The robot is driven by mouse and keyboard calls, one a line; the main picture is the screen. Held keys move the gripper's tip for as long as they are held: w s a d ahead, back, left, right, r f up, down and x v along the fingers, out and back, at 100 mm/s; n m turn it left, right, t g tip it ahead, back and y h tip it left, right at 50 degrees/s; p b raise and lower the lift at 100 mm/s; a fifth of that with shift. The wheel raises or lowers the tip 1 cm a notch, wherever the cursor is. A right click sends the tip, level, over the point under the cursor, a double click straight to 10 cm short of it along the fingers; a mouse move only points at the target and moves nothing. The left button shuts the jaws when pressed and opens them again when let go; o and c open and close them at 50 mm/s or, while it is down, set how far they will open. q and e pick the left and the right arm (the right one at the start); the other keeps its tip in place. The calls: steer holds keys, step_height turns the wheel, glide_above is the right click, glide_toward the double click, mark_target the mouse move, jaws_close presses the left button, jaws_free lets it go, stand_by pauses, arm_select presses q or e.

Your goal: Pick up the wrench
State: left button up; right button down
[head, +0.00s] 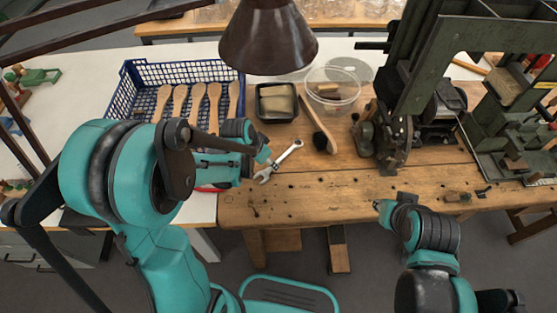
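The wrench (284,158) is silver and lies on the wooden workbench, slanting from its open jaw at lower left up to its far end at upper right. My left gripper (266,160) is right at the wrench's left side, near its jaw end. I cannot tell whether it touches the wrench, and its fingers are too small and partly hidden to show open or shut. My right gripper (383,206) is at the front edge of the bench, far to the right of the wrench. Its finger state is not clear.
A black tray (277,117), a brush (319,130) and a clear bowl (345,97) lie behind the wrench. A green machine (412,75) stands at right. A dark lampshade (266,40) hangs above.

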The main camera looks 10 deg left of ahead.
mark_target(280, 160)
arm_select(q)
steer(key=b+x, duration=0.1)
steer(key=x, duration=0.1)
steer(key=b+x, duration=0.1)
steer(key=x, duration=0.1)
steer(key=shift+w+f, duration=0.25)
steer(key=shift+w, duration=0.1)
steer(key=shift+r, duration=0.1)
steer(key=shift+d, duration=0.1)
jaws_close()
